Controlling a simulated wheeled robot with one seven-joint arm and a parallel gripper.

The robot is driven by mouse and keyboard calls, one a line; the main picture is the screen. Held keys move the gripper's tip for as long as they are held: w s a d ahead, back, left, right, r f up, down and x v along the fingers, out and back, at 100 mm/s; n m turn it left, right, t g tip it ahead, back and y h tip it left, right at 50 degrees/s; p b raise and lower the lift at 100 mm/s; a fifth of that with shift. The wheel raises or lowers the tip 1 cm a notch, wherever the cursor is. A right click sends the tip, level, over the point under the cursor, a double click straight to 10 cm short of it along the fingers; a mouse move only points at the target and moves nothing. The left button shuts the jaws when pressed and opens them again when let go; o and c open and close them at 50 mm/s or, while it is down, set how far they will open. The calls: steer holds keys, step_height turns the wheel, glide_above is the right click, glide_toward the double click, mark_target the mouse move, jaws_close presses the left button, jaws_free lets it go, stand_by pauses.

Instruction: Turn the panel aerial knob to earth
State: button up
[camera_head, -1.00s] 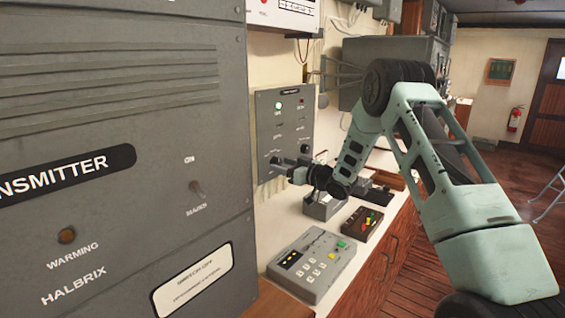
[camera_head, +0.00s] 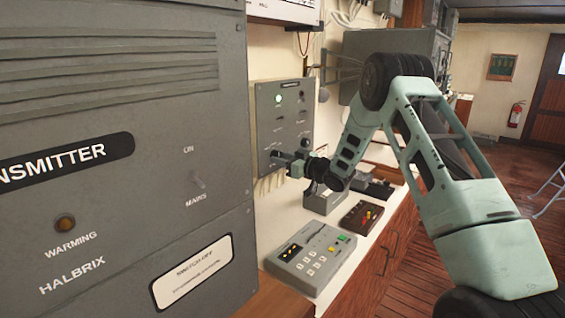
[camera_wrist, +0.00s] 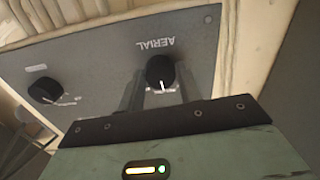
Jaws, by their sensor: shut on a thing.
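The grey panel (camera_head: 262,120) is on the wall beyond the transmitter cabinet. In the wrist view the panel (camera_wrist: 100,55) appears upside down, with the label AERIAL beside a round black knob (camera_wrist: 160,72). A white pointer mark on this knob points toward the bottom of the picture. My gripper (camera_wrist: 160,92) has one finger on each side of the aerial knob and is shut on it. In the head view my gripper (camera_head: 282,158) is at the panel's lower part, and the knob is largely hidden there. The earth marking cannot be read.
A second black knob (camera_wrist: 45,90) is on the same panel, to the left in the wrist view. Below the panel, a counter holds a grey keypad unit (camera_head: 312,258) and a small box with coloured knobs (camera_head: 362,216). The transmitter cabinet (camera_head: 120,200) stands close at left.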

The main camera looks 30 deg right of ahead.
steer(key=n+b, duration=0.8)
steer(key=b, duration=0.5)
steer(key=shift+d+f, duration=0.1)
steer(key=shift+f, duration=0.05)
steer(key=shift+n, duration=0.3)
steer(key=o, duration=1)
steer(key=b+v, duration=0.3)
steer(key=v, duration=1.4)
steer(key=shift+s+r, duration=0.2)
